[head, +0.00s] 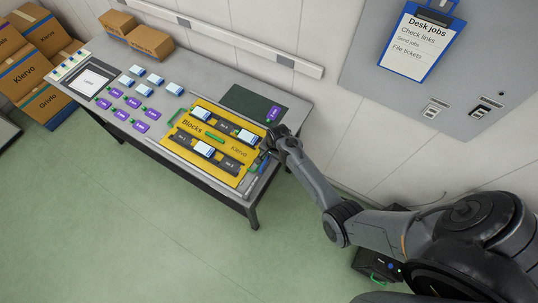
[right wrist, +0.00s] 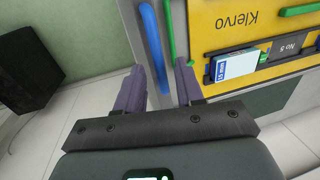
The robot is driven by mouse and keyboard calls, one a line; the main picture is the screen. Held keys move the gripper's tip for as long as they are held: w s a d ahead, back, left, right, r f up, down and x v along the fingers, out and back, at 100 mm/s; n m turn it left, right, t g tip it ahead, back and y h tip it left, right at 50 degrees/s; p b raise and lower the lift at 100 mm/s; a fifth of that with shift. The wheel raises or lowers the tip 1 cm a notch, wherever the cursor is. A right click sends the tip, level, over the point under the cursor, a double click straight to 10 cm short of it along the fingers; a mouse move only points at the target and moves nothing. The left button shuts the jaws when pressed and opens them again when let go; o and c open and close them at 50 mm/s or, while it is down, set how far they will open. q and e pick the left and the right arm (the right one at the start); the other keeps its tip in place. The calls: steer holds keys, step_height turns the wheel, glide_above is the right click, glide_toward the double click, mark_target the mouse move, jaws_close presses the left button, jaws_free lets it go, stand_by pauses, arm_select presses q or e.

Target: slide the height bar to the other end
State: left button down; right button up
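A yellow board (head: 197,158) marked "Blocks" and "Klervo" lies on the table's right half; its edge also shows in the right wrist view (right wrist: 225,28). A blue bar (right wrist: 154,48) and a thin green bar (right wrist: 168,28) run beside the board's end. I cannot tell for sure which piece is the height bar. My right gripper (right wrist: 160,86) is open at this end; the blue bar's near end lies between its fingers, with no clear contact. In the head view, my right gripper (head: 268,146) hides part of this end. My left gripper is not in view.
White-and-blue boxes (head: 203,149) sit in the board's dark slots. Purple items (head: 133,102) and more boxes (head: 155,78) stand to the left. A dark green mat (head: 243,100) lies behind the board. Cardboard boxes (head: 151,42) stand at the back by the wall.

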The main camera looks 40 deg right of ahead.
jaws_close()
steer(key=shift+w, duration=0.1)
